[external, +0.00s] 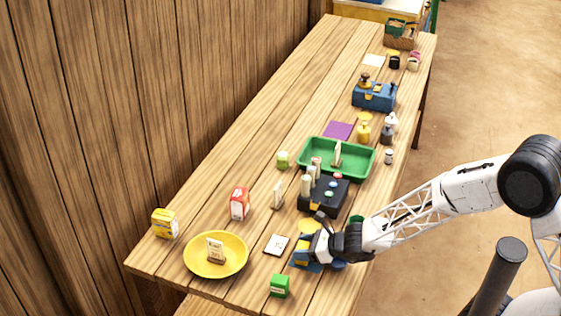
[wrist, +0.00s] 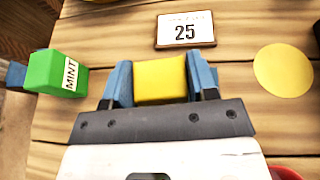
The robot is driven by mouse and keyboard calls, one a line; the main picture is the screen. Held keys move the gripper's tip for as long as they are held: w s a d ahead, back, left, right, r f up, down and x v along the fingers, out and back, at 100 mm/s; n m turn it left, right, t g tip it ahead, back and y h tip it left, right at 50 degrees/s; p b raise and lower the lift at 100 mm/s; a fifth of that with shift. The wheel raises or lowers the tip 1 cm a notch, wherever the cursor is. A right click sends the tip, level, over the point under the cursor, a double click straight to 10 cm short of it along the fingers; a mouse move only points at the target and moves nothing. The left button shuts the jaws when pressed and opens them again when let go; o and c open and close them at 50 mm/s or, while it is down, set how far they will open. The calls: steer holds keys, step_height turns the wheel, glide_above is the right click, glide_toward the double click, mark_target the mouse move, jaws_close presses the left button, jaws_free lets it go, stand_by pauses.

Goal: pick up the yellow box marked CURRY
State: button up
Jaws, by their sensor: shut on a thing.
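My gripper (wrist: 160,85) has its two blue fingers shut on a yellow box (wrist: 160,78) in the wrist view. No lettering shows on the face turned to the camera, so I cannot read CURRY on it. In the external view my gripper (external: 304,255) is at the near right part of the table, low over the boards. I cannot tell whether the box still touches the table. Another yellow box (external: 165,224) with a pale label stands at the table's left edge; its word is too small to read.
A green box marked MINT (wrist: 62,74) stands left of my gripper. A card reading 25 (wrist: 185,30) and a yellow disc (wrist: 283,70) lie beyond. A yellow bowl (external: 235,262), red-and-white carton (external: 240,203), black stand (external: 318,198) and green tray (external: 367,163) are nearby.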

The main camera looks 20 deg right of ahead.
mark_target(303, 246)
steer(key=shift+r, duration=0.7)
step_height(303, 246, up, 2)
steer(key=shift+r, duration=0.1)
steer(key=s+d, duration=0.3)
steer(key=s, duration=0.4)
steer(key=s+d+r, duration=0.1)
steer(key=s+d, duration=0.3)
steer(key=s, duration=0.3)
steer(key=shift+d+r, duration=0.2)
steer(key=shift+d, duration=0.05)
